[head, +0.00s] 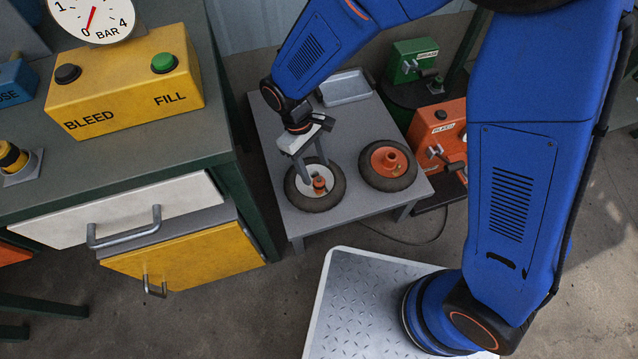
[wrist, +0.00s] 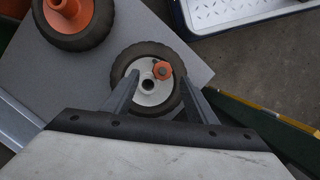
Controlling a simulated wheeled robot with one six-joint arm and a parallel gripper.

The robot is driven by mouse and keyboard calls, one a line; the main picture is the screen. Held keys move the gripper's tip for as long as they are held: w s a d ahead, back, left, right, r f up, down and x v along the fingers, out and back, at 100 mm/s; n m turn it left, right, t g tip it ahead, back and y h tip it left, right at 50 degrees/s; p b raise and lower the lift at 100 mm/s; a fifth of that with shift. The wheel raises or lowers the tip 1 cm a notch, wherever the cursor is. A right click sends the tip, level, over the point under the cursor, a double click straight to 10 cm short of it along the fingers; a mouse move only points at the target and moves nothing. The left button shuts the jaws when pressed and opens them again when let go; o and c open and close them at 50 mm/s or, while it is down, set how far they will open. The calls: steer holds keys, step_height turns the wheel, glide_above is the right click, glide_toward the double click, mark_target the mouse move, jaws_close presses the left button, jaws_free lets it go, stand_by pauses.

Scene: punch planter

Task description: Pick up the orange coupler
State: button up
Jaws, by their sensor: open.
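The orange coupler (head: 319,184) is a small orange piece at the hub of the left wheel (head: 330,203), which has a pale hub and black tyre and lies flat on the grey table. In the wrist view the coupler (wrist: 162,71) sits beside the dark centre hole of the wheel (wrist: 152,110). My gripper (head: 314,172) points down over this wheel, open and empty. In the wrist view the fingers of my gripper (wrist: 159,82) lie on either side of the coupler. I cannot tell how far the fingertips are above the hub.
A second wheel with an orange hub (head: 388,163) lies to the right on the grey table (head: 285,150). A grey tray (head: 346,87) sits at its back. Green (head: 414,60) and orange (head: 438,135) units stand on the right. A bench with drawers (head: 150,210) stands on the left.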

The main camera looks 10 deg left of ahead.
mark_target(318, 180)
steer(key=shift+s+x, duration=0.1)
steer(key=shift+x, duration=1.35)
steer(key=shift+s+x, duration=0.15)
steer(key=shift+x, duration=1.3)
steer(key=shift+r, duration=0.1)
jaws_close()
